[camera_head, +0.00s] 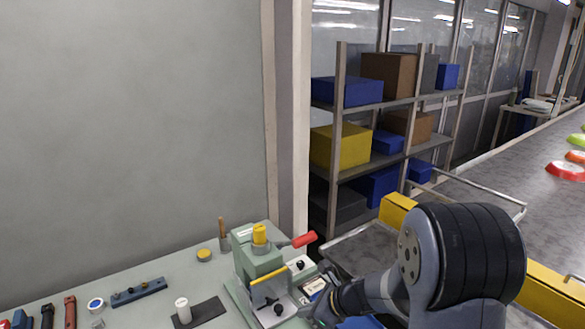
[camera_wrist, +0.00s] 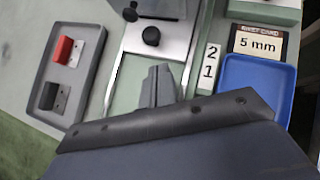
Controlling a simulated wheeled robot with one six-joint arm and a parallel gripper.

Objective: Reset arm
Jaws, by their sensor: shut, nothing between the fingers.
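My gripper (camera_wrist: 158,84) shows in the wrist view as two dark fingers close together, shut and empty. It is over the front part of the green press (camera_wrist: 140,112), whose pale metal plate and black knob (camera_wrist: 151,36) lie just beyond the fingertips. In the head view my dark arm reaches in from the lower right, and its end is beside the press (camera_head: 262,265) at the right end of the bench. The fingertips are hard to make out there.
A grey tray (camera_wrist: 39,105) with a red and a black piece lies left of the press. A blue tray (camera_wrist: 262,72) and a "5 mm" card (camera_wrist: 259,43) lie right. Shelves (camera_head: 385,160) with boxes stand behind. A conveyor (camera_head: 520,190) carries coloured pans at right.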

